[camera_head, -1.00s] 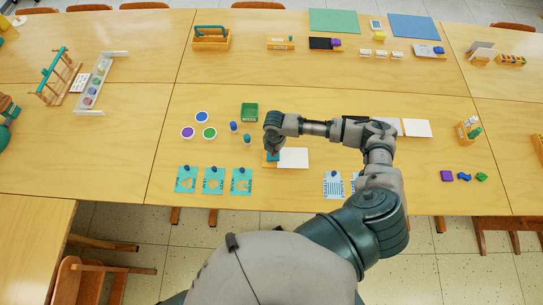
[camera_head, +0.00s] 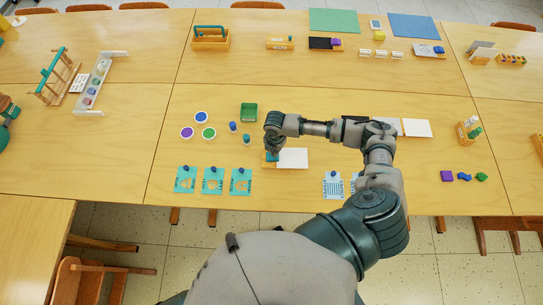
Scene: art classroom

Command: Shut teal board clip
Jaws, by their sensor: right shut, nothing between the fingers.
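The teal board clip (camera_head: 271,157) sits at the left end of a small wooden board with a white sheet (camera_head: 294,158) on it, near the middle of the table. My right gripper (camera_head: 272,150) is shut and empty, pointing down right over the clip. The gripper covers part of the clip, so I cannot tell whether the clip is open or closed, or whether the fingers touch it.
A green tray (camera_head: 249,112), several round colour pots (camera_head: 209,133) and small blue and teal pieces (camera_head: 233,127) lie left of the board. Teal cards (camera_head: 213,181) lie along the front edge. White sheets (camera_head: 417,128) lie to the right, beyond my arm.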

